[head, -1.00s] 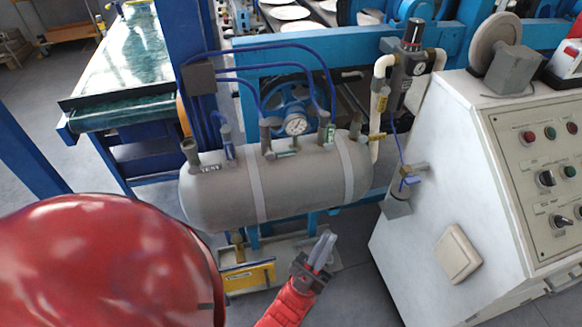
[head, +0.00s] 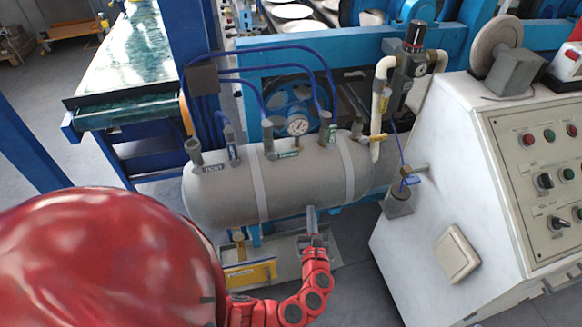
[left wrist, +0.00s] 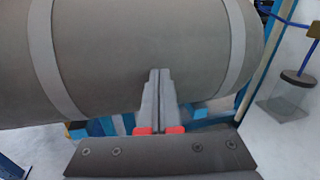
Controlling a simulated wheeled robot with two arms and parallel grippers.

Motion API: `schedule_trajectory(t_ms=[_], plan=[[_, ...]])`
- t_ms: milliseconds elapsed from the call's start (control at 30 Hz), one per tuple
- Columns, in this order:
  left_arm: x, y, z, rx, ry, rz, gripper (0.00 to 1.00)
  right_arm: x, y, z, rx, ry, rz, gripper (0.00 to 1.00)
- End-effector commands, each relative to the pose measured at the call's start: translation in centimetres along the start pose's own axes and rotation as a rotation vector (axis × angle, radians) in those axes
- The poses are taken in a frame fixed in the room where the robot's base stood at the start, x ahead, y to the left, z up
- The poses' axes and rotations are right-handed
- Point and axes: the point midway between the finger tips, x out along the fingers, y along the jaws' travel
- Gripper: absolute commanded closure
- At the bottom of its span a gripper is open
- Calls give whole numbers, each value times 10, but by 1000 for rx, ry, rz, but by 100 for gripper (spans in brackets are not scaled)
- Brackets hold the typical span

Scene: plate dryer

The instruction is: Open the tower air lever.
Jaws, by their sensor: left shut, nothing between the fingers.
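A grey air tank (head: 300,185) lies across the middle of the head view, with several valve stubs and small tags on top. The tags are too small to read, so I cannot tell which part is the tower air lever. My left gripper (head: 311,209) is shut and empty at the tank's lower front, below the levers. In the left wrist view its closed fingers (left wrist: 159,75) point at the tank's side; contact is unclear.
A white control cabinet (head: 430,180) with knobs stands to the right. A yellow plate (head: 250,273) is low beneath the tank.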

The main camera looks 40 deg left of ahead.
Motion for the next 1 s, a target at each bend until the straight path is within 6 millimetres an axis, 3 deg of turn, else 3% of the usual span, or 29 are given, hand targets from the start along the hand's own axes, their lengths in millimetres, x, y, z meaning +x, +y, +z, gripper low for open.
schedule_trajectory(t_ms=[33, 100, 233, 667, 833, 1000], plan=[[-1, 5, 24, 37, -76, 44, 100, 1, 0, 0, 0, 0, 0, 50], [-4, 15, 53, 73, -166, 112, 100, 2, 0, 0, 0, 0, 0, 50], [-11, 25, 83, 103, -258, 188, 100, 2, 0, 0, 0, 0, 0, 50], [-12, 29, 91, 109, -279, 214, 100, 3, 0, 0, 0, 0, 0, 50], [5, 32, 98, 110, -280, 215, 100, 9, 0, -2, 0, 0, 0, 50], [35, 40, 108, 110, -280, 218, 100, 17, 1, -3, 0, 0, 0, 50]])
